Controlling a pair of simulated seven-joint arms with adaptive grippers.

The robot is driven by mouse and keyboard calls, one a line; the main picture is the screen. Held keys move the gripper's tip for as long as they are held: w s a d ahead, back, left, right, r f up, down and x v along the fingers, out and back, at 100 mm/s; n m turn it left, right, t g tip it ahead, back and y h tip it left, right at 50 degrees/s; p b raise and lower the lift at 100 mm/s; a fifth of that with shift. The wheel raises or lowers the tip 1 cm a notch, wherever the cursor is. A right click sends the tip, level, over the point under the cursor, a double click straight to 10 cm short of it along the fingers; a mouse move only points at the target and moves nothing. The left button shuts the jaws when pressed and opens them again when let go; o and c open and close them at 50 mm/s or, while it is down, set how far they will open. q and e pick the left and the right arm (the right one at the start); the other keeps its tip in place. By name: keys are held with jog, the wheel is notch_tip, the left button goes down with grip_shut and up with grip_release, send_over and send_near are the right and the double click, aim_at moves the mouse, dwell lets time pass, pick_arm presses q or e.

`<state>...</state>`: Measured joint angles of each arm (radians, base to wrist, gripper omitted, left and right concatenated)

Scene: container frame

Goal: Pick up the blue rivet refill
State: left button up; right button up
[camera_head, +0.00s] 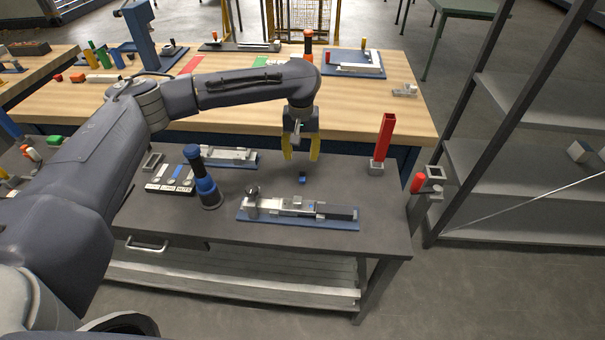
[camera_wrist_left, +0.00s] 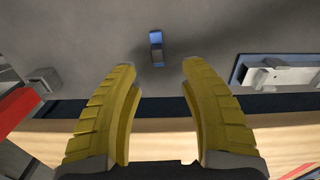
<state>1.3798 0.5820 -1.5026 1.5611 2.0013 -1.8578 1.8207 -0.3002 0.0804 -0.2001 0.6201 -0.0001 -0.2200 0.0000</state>
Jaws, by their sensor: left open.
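The blue rivet refill (camera_head: 303,178) is a small blue piece on the dark grey tabletop, near its middle. In the left wrist view the small blue and dark piece (camera_wrist_left: 156,47) lies beyond the fingertips, centred between them. My left gripper (camera_head: 301,154) has yellow fingers, points down and is above and slightly left of the refill in the head view. Its fingers are spread apart and nothing is between them; it does not touch the refill. The left wrist view shows both yellow fingers (camera_wrist_left: 157,72) wide apart. My right gripper is not in either view.
A blue-based fixture (camera_head: 300,212) lies in front of the refill. A blue and black upright tool (camera_head: 205,185) stands at left. A red upright block (camera_head: 384,138) stands at right. A blue plate with a metal part (camera_head: 232,157) lies behind left. Bare tabletop surrounds the refill.

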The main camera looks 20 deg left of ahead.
aim_at(302, 169)
pick_arm(q)
jog(key=shift+d+f, duration=0.2)
jog(key=shift+f, duration=4)
grip_shut()
